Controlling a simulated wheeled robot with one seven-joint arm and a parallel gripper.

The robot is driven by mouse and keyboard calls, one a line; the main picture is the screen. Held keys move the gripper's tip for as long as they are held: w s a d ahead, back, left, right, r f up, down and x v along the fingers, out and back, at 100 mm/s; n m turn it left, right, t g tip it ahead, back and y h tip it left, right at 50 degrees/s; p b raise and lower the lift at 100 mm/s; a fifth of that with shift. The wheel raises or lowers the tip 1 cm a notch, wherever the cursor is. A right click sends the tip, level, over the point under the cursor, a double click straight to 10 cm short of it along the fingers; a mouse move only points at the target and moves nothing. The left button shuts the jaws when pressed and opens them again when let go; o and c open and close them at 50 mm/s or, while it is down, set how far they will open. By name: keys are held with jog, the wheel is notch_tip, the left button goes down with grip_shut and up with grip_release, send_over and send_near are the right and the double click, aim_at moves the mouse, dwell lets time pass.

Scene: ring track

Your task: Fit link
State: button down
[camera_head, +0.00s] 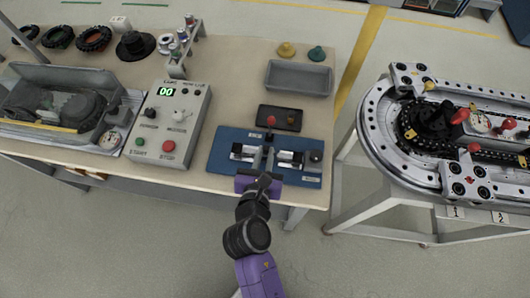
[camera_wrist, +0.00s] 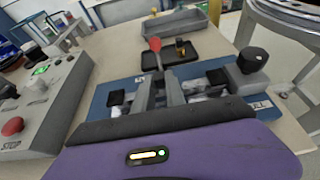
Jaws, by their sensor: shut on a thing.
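My gripper (camera_head: 266,179) has a purple body and reaches the front edge of the blue base plate (camera_head: 222,155) on the bench. In the wrist view its fingers (camera_wrist: 160,92) are close together over the middle of the metal fixture (camera_wrist: 199,84). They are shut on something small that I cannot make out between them. A red-knobbed stem (camera_wrist: 155,44) shows just beyond the fingertips; I cannot tell whether they touch it. The fixture has black blocks and a round black knob (camera_wrist: 252,59) at its right end. No separate link can be clearly made out.
A small dark tray (camera_head: 287,126) lies behind the plate, with a grey bin (camera_head: 298,90) further back. A control box (camera_head: 171,122) reading 00 stands at left. The ring track (camera_head: 376,139) with its chain stands across a gap at right.

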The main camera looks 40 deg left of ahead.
jog(key=shift+f+b, duration=0.55)
jog(key=shift+f, duration=0.45)
jog(key=c, duration=1.3)
grip_release()
jog(key=shift+v, duration=3.9)
jog(key=shift+f, duration=0.1)
